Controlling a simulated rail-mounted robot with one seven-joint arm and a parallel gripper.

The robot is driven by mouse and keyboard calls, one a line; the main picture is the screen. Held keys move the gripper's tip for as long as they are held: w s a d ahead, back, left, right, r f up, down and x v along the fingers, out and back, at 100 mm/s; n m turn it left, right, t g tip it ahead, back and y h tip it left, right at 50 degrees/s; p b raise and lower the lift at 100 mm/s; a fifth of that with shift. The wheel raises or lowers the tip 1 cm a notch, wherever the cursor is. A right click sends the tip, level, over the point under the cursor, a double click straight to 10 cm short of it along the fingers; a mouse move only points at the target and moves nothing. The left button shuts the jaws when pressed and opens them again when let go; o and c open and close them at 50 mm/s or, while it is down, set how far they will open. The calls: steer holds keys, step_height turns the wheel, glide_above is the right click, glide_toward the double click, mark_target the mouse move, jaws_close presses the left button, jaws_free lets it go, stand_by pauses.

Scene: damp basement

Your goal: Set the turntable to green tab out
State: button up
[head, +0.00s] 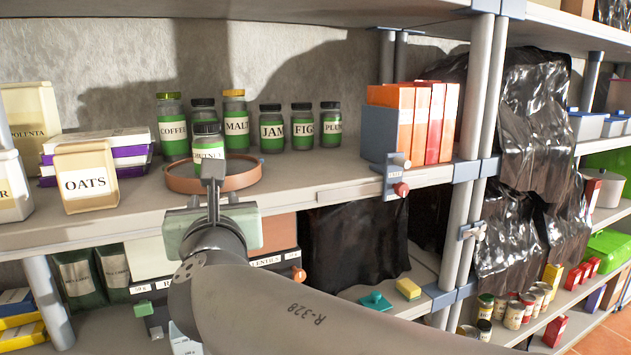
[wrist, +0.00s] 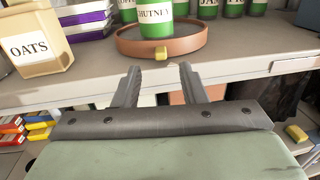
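The turntable is a round, copper-brown tray (head: 248,182) on the shelf, also in the wrist view (wrist: 198,47). A yellow tab (wrist: 161,54) on its rim faces the shelf's front edge. No green tab shows in either view. A green chutney jar (head: 207,143) stands on the turntable, also at the top of the wrist view (wrist: 155,17). My gripper (wrist: 160,67) has its two fingers apart with nothing between them. It is just in front of the turntable, with the yellow tab beyond the gap between its fingertips. In the head view my gripper (head: 213,178) hides part of the rim.
Orange and red boxes (head: 415,122) are at the right. The shelf's front between turntable and boxes is clear.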

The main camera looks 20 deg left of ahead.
steer(key=p+x, duration=0.1)
steer(key=x, duration=0.6)
jaws_close()
